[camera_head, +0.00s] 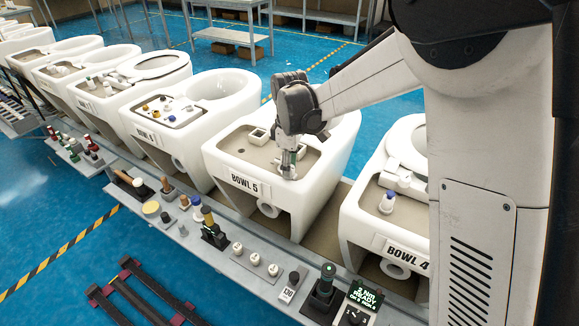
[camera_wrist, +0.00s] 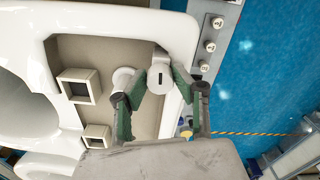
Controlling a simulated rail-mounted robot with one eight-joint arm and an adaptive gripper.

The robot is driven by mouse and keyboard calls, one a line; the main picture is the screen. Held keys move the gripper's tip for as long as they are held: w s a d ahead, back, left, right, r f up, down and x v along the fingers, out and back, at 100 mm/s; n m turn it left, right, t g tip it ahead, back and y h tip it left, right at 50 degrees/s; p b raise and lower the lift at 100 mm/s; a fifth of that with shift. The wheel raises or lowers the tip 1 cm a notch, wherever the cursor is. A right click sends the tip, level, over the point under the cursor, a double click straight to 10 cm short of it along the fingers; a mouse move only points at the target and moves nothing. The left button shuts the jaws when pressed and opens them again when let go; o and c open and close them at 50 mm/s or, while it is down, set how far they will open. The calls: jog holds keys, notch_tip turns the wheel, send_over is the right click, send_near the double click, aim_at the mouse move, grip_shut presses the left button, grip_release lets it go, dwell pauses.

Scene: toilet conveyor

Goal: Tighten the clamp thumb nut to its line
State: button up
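My gripper (camera_head: 291,160) points down at the deck of the bowl marked BOWL 5 (camera_head: 228,157), near its front edge. In the wrist view my gripper's green-padded fingers (camera_wrist: 160,80) stand on either side of a white round cap (camera_wrist: 161,77) with a short dark mark on top. The fingertips are very close to the cap's sides; whether they press on it I cannot tell. The cap may be the clamp thumb nut, but its line is not readable. A second white round part (camera_wrist: 123,79) sits beside it to the left. In the head view the fingers mostly hide the cap.
Two square sockets (camera_wrist: 78,86) (camera_wrist: 97,136) stand on the same deck. BOWL 4 (camera_head: 407,252) is to the right, with a blue-capped bottle (camera_head: 387,203). The front rail (camera_head: 232,257) carries several knobs, a dark tool stand (camera_head: 213,233) and a green-lit display (camera_head: 364,297).

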grip_shut()
jog(key=shift+m, duration=0.4)
jog(key=m+b, duration=0.1)
jog(key=m, duration=0.2)
jog(key=shift+m+b, duration=0.3)
jog(key=shift+b, duration=0.1)
jog(key=m+b, duration=0.1)
jog(key=m, duration=0.3)
jog(key=shift+m, duration=0.3)
jog(key=m+b, duration=0.1)
jog(key=m, duration=0.8)
jog(key=shift+a+b, duration=0.1)
jog(key=shift+b, duration=0.3)
jog(key=shift+m, duration=0.5)
